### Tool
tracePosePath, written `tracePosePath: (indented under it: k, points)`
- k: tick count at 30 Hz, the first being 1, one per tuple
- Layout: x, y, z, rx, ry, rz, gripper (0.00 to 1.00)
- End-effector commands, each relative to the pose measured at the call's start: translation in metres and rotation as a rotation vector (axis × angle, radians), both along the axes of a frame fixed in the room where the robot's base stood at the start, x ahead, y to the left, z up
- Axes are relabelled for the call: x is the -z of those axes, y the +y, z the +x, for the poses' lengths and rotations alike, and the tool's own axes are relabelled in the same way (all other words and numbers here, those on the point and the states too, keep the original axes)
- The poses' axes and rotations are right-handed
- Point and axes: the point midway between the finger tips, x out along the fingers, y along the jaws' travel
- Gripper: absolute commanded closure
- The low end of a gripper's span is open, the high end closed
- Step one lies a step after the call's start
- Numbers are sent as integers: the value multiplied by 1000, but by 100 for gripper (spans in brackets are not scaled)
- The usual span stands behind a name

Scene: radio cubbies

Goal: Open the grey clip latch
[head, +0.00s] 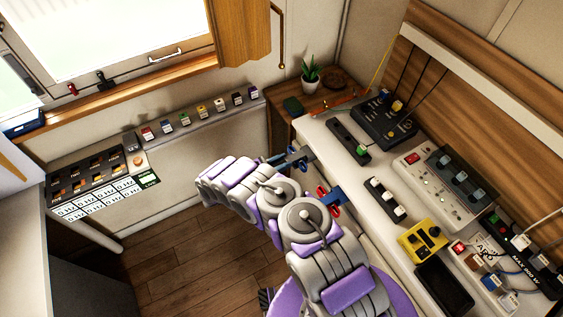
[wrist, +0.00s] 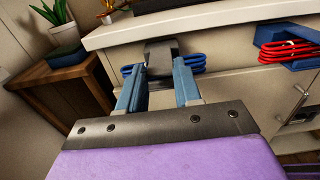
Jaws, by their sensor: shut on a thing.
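The grey clip latch (wrist: 160,58) is on the front of the white counter, just under its top edge, in the wrist view. A looped blue cable (wrist: 194,63) shows on both sides of it. The blue fingers of my gripper (wrist: 160,90) stand on either side of the latch's lower part and are shut on it. In the head view my gripper (head: 288,158) reaches the counter front at the same latch (head: 304,154). The fingertips' exact contact is partly hidden.
A blue clip (wrist: 300,34) with a looped red cable (wrist: 288,51) is to the right on the counter front. A wooden side table (wrist: 62,75) with a potted plant (wrist: 52,14) stands at left. The counter top (head: 340,165) carries several devices. The wooden floor (head: 185,255) is clear.

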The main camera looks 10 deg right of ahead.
Motion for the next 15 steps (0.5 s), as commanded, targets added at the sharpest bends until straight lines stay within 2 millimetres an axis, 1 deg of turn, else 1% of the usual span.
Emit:
tracePosePath:
  k: [8,15]
  points:
    - [-3,1,2,-3,0,10,100]
    - [-14,0,3,-4,25,92,100]
